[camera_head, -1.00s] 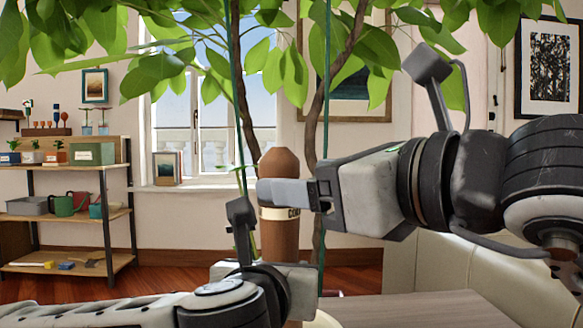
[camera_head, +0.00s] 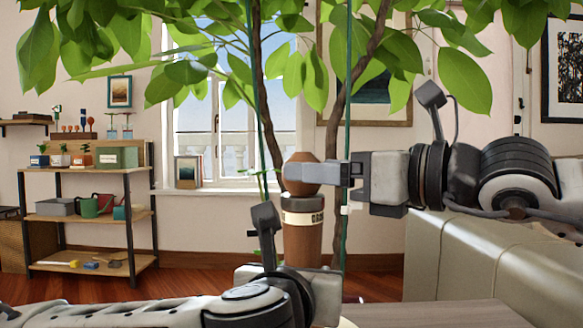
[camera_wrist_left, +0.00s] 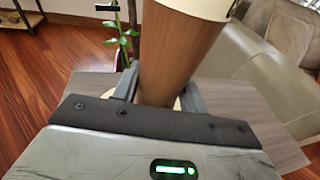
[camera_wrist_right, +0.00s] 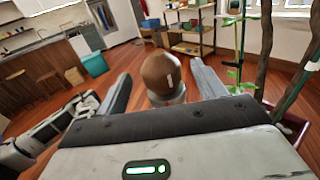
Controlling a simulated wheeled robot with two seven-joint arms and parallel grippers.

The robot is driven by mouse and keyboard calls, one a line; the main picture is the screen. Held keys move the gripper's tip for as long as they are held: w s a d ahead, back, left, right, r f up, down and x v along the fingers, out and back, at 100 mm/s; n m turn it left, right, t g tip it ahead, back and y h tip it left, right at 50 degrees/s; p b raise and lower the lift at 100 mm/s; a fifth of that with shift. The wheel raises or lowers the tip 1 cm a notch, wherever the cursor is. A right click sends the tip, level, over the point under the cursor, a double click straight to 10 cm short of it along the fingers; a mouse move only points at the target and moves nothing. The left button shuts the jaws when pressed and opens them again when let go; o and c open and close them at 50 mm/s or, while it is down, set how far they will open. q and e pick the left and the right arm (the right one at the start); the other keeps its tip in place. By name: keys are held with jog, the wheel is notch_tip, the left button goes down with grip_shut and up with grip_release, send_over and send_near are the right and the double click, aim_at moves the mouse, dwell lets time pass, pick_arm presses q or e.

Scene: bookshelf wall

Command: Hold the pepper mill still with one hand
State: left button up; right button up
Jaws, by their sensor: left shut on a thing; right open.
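The brown pepper mill (camera_head: 303,240) stands upright in the middle of the head view, with a cream lettered band and a rounded brown top (camera_head: 301,168). My left gripper (camera_head: 298,268) is shut on its lower body; the left wrist view shows the mill (camera_wrist_left: 180,50) between the fingers. My right gripper (camera_head: 322,173) is open at the height of the mill's top, coming from the right. In the right wrist view the mill's top (camera_wrist_right: 160,78) lies between the two spread fingers, with gaps on both sides. The mill's base is hidden in the head view.
A grey-brown tabletop (camera_head: 440,314) lies beneath. A leafy plant (camera_head: 340,90) with thin stems rises close behind the mill. A beige sofa (camera_head: 500,262) stands to the right. A shelf (camera_head: 90,216) with pots and tools is at the far left.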

jog(key=x, duration=0.5)
jog(key=shift+w+a, duration=0.1)
jog(key=c, duration=1)
